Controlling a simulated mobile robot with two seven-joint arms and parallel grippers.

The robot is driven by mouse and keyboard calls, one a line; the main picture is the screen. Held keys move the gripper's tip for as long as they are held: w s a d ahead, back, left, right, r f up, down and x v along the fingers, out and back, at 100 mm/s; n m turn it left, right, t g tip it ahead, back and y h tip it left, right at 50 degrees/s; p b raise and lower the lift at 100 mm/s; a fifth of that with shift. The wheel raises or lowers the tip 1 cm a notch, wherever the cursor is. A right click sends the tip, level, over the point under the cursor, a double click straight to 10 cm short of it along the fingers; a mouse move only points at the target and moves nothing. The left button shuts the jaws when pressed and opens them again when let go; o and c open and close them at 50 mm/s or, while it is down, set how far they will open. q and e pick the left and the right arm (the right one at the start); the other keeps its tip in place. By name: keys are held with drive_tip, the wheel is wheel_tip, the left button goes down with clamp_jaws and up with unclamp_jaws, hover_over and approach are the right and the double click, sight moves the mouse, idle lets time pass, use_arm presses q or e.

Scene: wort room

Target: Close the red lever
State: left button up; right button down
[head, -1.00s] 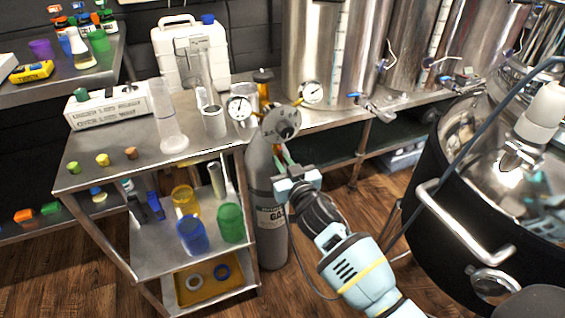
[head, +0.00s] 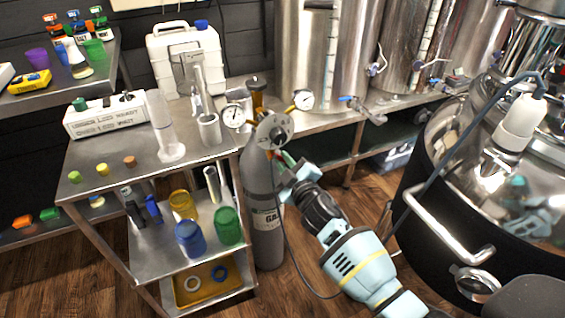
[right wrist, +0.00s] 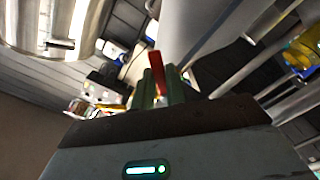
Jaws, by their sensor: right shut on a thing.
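The red lever (right wrist: 155,72) shows in the right wrist view as a narrow red strip between the green fingertips. My right gripper (right wrist: 157,88) is shut on it. In the head view my right gripper (head: 280,158) reaches up from the lower right to the upper part of a grey gas cylinder (head: 262,190), just below its round gauge head (head: 273,130). There the lever is mostly hidden by the fingers, with only a small reddish bit beside the tips. My left gripper is in neither view.
A steel cart (head: 100,165) with a glass cylinder (head: 163,130), cups and small caps stands left of the gas cylinder. Steel tanks (head: 305,60) stand behind. A large dark-sided kettle (head: 440,205) is close on the right. A thin hose hangs near my right arm.

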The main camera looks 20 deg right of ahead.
drive_tip(key=shift+d+r+n+p, duration=0.15)
drive_tip(key=shift+r+n+p, duration=0.2)
drive_tip(key=shift+n, duration=1)
drive_tip(key=shift+d+r+n+p, duration=0.1)
drive_tip(key=shift+r+n+p, duration=0.25)
drive_tip(key=shift+n, duration=1.05)
drive_tip(key=shift+d+r+n+p, duration=0.15)
drive_tip(key=shift+r+n+p, duration=0.2)
drive_tip(key=shift+n, duration=1)
drive_tip(key=c, duration=1.4)
unclamp_jaws()
drive_tip(key=shift+c, duration=0.2)
drive_tip(key=shift+s, duration=0.15)
